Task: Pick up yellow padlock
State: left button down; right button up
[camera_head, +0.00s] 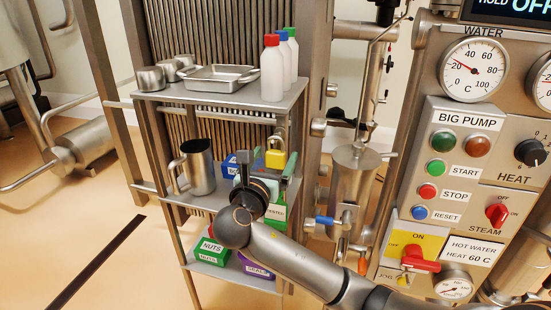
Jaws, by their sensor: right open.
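The yellow padlock (275,158) is on or just above the middle shelf of the metal rack, toward its right end. Its body and grey shackle show, but its lower part is hidden by my gripper. My right gripper (266,164) reaches in from the lower right. It is open, with its fingertips on either side of the padlock in the picture. I cannot tell whether they touch it. My left gripper is not in view.
A metal jug (197,168) stands left on the middle shelf, near a blue box (230,166). The top shelf (190,97) holds cups, a tray and several bottles. Labelled boxes (211,251) sit below. A control panel (465,150) stands at the right.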

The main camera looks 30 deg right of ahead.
aim_at(276, 150)
jog(key=x, duration=0.2)
jog(key=shift+w+d, duration=0.2)
jog(key=shift+w, duration=0.1)
jog(key=shift+w+d, duration=0.2)
jog(key=shift+d, duration=0.05)
jog(key=shift+c, duration=0.2)
grip_shut()
jog(key=shift+r, duration=0.1)
